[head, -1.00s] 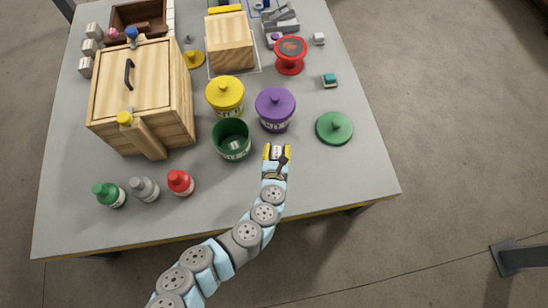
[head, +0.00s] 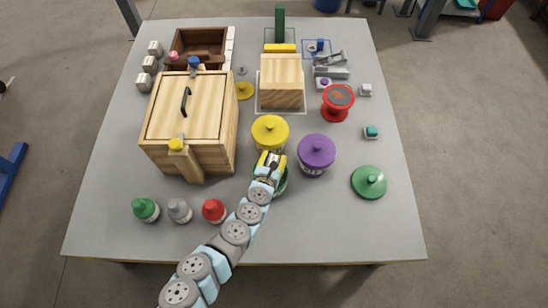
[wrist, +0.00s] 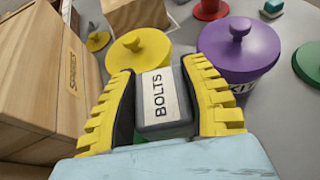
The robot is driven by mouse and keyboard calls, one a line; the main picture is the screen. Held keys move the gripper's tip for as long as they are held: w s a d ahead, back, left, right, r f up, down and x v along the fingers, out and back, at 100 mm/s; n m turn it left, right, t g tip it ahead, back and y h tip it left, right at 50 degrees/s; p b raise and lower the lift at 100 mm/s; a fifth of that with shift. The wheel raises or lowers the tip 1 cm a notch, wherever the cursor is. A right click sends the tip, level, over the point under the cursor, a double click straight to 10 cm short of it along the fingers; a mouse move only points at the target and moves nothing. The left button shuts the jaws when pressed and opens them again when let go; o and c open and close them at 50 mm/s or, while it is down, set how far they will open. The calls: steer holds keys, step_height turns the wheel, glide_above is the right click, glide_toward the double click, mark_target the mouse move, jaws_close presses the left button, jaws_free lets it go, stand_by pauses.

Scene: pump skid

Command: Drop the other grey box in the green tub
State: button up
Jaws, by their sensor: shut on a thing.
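My gripper (head: 271,160) is shut on a grey box (wrist: 160,100) with a white label reading BOLTS, seen upright between the yellow fingers in the wrist view. In the head view the gripper is over the green tub (head: 283,183), which is mostly hidden behind the gripper and arm. A bit of green shows below the box in the wrist view. The tub was open on top in the earlier frame; its opening is hidden now. A green lid (head: 369,182) lies on the table to the right.
The yellow-lidded tub (head: 270,132) stands just behind the gripper, and the purple-lidded tub (head: 316,152) to its right. A large wooden box (head: 187,125) stands to the left. Green, grey and red bottles (head: 213,211) line the front left. The front right tabletop is clear.

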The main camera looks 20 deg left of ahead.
step_height(320, 180, down, 5)
steer(key=b, duration=0.3)
steer(key=shift+r+b, duration=0.15)
steer(key=shift+b, duration=0.2)
steer(key=o, duration=1.3)
steer(key=shift+c, duration=0.2)
steer(key=shift+s, duration=0.1)
steer(key=v, duration=1.1)
steer(key=shift+s+r, duration=0.2)
steer(key=shift+s, duration=0.15)
steer(key=shift+d, duration=0.15)
